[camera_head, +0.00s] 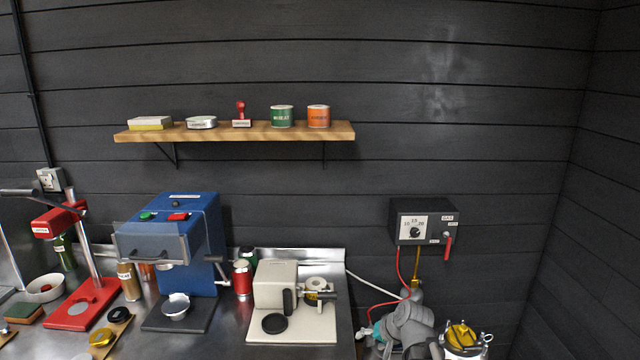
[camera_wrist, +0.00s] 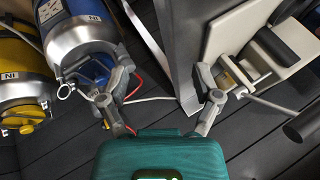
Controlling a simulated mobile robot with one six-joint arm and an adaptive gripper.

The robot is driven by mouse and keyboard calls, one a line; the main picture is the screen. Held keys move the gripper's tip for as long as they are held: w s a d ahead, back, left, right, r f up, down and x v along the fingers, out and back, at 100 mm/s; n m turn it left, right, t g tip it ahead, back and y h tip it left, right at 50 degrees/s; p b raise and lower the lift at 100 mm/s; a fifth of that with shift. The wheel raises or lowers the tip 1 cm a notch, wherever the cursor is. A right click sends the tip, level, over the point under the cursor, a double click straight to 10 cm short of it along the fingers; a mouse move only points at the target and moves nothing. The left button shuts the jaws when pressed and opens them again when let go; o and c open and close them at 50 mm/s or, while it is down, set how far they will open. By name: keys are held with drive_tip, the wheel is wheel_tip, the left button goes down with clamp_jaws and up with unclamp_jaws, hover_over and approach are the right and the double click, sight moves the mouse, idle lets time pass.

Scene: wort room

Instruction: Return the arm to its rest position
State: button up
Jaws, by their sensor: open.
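My grey arm (camera_head: 408,325) shows at the bottom of the head view, right of the counter's end and below the wall box. A teal part of my gripper shows at its left, but the fingers are not clear there. In the wrist view my gripper (camera_wrist: 163,83) has its two grey fingers spread wide above the teal body, with nothing between them. Past the left finger stand a blue cylinder (camera_wrist: 92,68) and a yellow cylinder (camera_wrist: 20,75) with metal collars. Past the right finger is the beige machine's base. The lower arm is out of frame.
The steel counter (camera_head: 225,345) ends just left of my arm. On it stand a beige machine (camera_head: 276,285), a blue press (camera_head: 190,235) and a red stand (camera_head: 80,310). A control box (camera_head: 424,220) with red and yellow hoses hangs behind my arm. A wooden shelf (camera_head: 235,133) is higher up.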

drive_tip(key=s+d+f+n+g+h, duration=0.1)
drive_tip(key=s+g+h, duration=0.1)
drive_tip(key=s, duration=0.4)
drive_tip(key=s+d+f+n+g+h, duration=0.1)
drive_tip(key=s+d+f+g+h, duration=0.1)
drive_tip(key=s, duration=0.4)
drive_tip(key=shift+d+f+n+g+h, duration=0.15)
drive_tip(key=shift+d+n+g+h, duration=0.2)
drive_tip(key=shift+g, duration=0.25)
drive_tip(key=shift+a, duration=0.1)
